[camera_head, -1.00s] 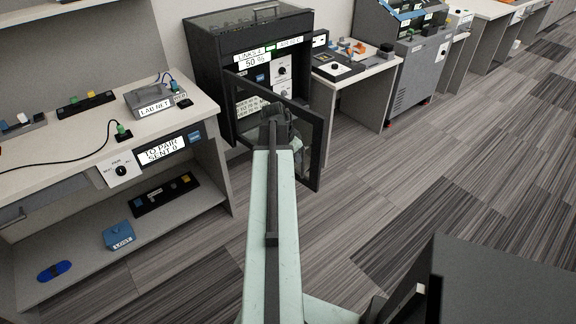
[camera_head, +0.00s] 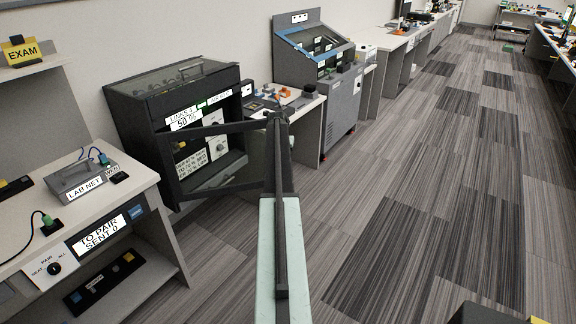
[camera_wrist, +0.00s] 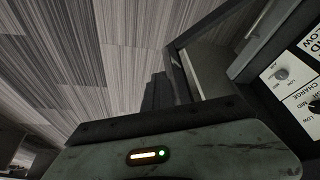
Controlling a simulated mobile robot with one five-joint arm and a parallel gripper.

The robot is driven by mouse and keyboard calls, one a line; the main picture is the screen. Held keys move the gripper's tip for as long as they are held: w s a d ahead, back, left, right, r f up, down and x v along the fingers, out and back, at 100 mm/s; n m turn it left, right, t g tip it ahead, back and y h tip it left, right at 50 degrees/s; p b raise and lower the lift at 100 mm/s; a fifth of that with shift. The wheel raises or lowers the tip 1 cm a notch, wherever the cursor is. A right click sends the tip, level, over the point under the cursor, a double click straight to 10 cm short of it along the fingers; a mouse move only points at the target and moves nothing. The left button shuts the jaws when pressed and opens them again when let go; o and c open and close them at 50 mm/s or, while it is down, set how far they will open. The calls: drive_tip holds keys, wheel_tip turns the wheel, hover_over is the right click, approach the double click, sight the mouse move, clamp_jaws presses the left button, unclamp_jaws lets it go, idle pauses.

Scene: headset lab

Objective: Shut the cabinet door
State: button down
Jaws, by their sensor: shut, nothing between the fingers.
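The black cabinet (camera_head: 124,105) stands left of centre in the head view, its lit panel and dials showing inside. Its door (camera_head: 215,129), a dark frame with a clear pane, stands open, hinged at the cabinet's left side and reaching toward my arm. My gripper (camera_head: 277,119) is shut and empty, at the door's free edge in the head view. My arm hides part of that edge, and I cannot tell whether they touch. In the wrist view, the door frame (camera_wrist: 184,75) is just beyond the gripper housing, with cabinet dials at the right.
A desk (camera_head: 130,190) with a LAB NET box stands at the left. A small table (camera_head: 309,112) and a grey console (camera_head: 342,108) stand to the right of the cabinet. The striped carpet floor (camera_head: 420,200) is clear at the right.

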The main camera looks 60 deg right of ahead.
drive_tip(key=w, duration=0.1)
drive_tip(key=w+d, duration=0.1)
drive_tip(key=shift+w+d+n, duration=0.1)
drive_tip(key=shift+w+n, duration=0.2)
drive_tip(key=shift+w, duration=0.1)
drive_tip(key=shift+s, duration=0.1)
drive_tip(key=s+a+r+p, duration=0.5)
drive_tip(key=r+p, duration=0.4)
drive_tip(key=shift+s+a, duration=0.3)
drive_tip(key=shift+r, duration=0.1)
